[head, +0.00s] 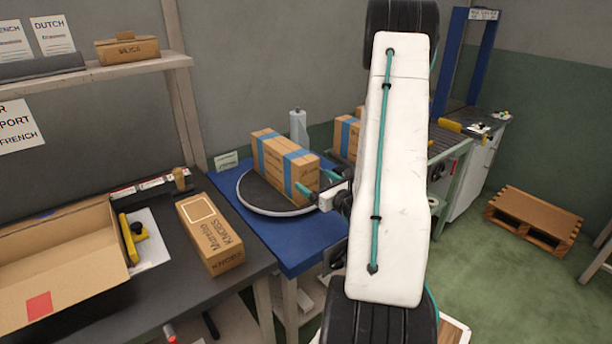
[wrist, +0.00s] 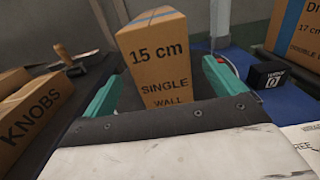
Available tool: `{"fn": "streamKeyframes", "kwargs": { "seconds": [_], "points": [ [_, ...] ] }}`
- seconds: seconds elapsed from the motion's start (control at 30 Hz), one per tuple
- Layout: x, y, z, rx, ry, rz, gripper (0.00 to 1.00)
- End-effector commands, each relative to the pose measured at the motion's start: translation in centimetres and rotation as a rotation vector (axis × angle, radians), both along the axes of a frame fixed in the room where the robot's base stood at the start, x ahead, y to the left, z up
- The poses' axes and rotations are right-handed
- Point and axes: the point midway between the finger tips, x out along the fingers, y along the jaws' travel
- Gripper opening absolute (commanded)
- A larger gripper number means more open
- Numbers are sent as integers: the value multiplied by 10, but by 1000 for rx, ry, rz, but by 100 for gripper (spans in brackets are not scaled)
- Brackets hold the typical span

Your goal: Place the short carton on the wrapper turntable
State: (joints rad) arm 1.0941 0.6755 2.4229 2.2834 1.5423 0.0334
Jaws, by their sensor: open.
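The short carton (head: 276,158) is brown with blue tape bands and rests on the round dark wrapper turntable (head: 253,197), on the blue table. In the wrist view, a carton end (wrist: 160,60) marked "15 cm single wall" stands between my teal fingertips; it appears to be this same carton. My gripper (head: 318,185) is at its right end in the head view. In the wrist view my gripper (wrist: 163,84) is open, with one finger on each side of the carton. Whether either finger touches it cannot be told. The carton's underside is hidden.
A "KNOBS" carton (head: 211,234) lies on the dark bench to the left, near an open box (head: 60,262). Another taped carton (head: 345,136) stands behind the turntable, partly hidden by my arm. A black block (wrist: 268,75) is right of my gripper. A pallet (head: 535,215) lies on the floor.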

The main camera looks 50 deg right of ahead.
Motion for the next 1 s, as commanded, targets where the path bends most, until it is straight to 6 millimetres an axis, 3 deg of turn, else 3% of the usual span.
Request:
{"fn": "streamKeyframes", "kwargs": {
  "seconds": [0.1,0.3,1.0],
  "points": [
    [-20,3,0,0,0,-4,94],
    [-33,8,0,0,0,-1,94],
    [-34,8,0,0,-1,0,94]
  ]
}}
